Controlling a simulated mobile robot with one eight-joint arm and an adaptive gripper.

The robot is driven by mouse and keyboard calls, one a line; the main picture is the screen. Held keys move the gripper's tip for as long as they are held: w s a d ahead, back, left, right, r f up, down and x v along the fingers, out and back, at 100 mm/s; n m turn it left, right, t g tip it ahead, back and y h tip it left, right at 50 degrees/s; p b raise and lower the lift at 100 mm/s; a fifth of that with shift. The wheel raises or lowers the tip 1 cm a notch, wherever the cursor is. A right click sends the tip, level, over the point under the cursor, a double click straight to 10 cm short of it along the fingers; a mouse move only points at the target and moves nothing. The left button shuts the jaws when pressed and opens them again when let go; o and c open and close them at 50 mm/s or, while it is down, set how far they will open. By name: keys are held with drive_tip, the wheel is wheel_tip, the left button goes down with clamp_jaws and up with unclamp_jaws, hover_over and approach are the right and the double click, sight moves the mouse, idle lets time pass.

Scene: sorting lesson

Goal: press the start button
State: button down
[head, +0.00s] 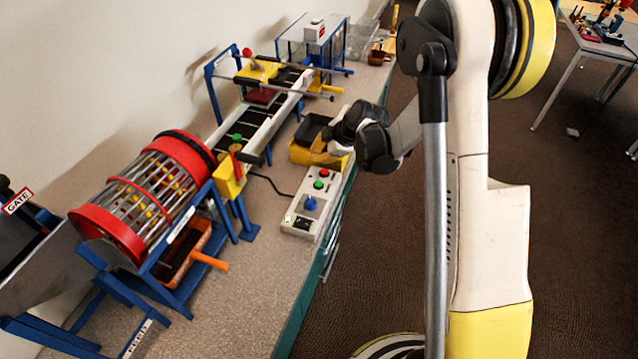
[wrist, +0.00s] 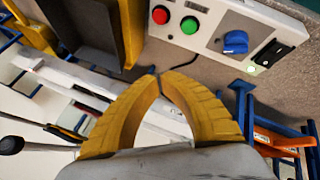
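The control box (head: 318,203) is pale grey and lies at the bench's front edge. It carries a green button (head: 318,185), a red button (head: 324,173) and a blue knob (head: 310,204). In the wrist view the green button (wrist: 190,25) is at the top, right of the red button (wrist: 160,14); labels are unreadable. My gripper (head: 328,158) is by the box's far end, its yellow fingers partly hidden by my wrist. In the wrist view my gripper's (wrist: 158,74) fingertips meet with nothing between them, below the buttons in the picture and apart from them.
A yellow and black bin (head: 306,148) stands close beside my gripper. A conveyor (head: 262,112) runs behind, and a red-ended barred drum (head: 145,195) on a blue frame stands left. Bare bench lies left of the box.

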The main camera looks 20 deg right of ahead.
sight(318, 184)
drive_tip(key=shift+f, duration=0.15)
wheel_tip(318, 184, down, 9)
drive_tip(key=b, duration=0.6)
drive_tip(key=shift+r, duration=0.2)
idle(1.0)
drive_tip(key=shift+f+b, duration=0.4)
drive_tip(key=shift+b, duration=0.15)
